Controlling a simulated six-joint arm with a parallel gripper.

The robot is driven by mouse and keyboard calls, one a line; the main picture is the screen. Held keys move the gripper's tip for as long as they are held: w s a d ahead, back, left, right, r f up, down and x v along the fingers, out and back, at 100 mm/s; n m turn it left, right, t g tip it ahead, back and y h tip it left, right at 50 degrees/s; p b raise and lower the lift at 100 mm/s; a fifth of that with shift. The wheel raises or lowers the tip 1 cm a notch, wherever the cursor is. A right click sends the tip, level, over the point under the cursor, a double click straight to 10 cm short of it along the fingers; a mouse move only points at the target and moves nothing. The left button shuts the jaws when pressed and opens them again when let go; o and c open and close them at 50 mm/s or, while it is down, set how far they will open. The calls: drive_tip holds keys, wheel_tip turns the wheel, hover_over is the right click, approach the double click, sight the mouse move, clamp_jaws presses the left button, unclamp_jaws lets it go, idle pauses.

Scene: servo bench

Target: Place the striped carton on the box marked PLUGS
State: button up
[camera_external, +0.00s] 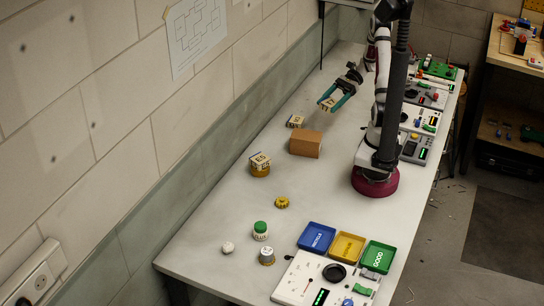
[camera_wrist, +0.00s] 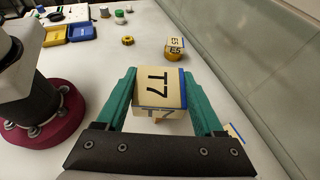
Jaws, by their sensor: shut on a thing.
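My gripper (camera_external: 335,97) is raised above the bench, its green fingers shut on a cream carton (camera_wrist: 158,90). In the wrist view the carton reads T7 and has a blue stripe along its edge. It sits between the fingertips, clear of the bench. A plain brown box (camera_external: 305,143) stands on the bench, below and in front of my gripper in the external view. No PLUGS marking is readable on any box, and the brown box is mostly hidden behind the held carton in the wrist view.
A similar small carton (camera_external: 295,120) lies beside the brown box. Another carton (camera_external: 260,158) sits on a yellow round piece (camera_external: 260,171). A yellow knob (camera_external: 282,202), jars and blue (camera_external: 316,237), yellow and green trays stand nearer. The wall borders the bench's left side.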

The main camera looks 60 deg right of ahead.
hover_over(307, 135)
wheel_tip(307, 135, down, 5)
drive_tip(key=shift+d, duration=0.1)
wheel_tip(307, 135, down, 4)
drive_tip(key=shift+w+f, duration=0.1)
drive_tip(key=shift+f, duration=0.05)
drive_tip(key=o, duration=1.4)
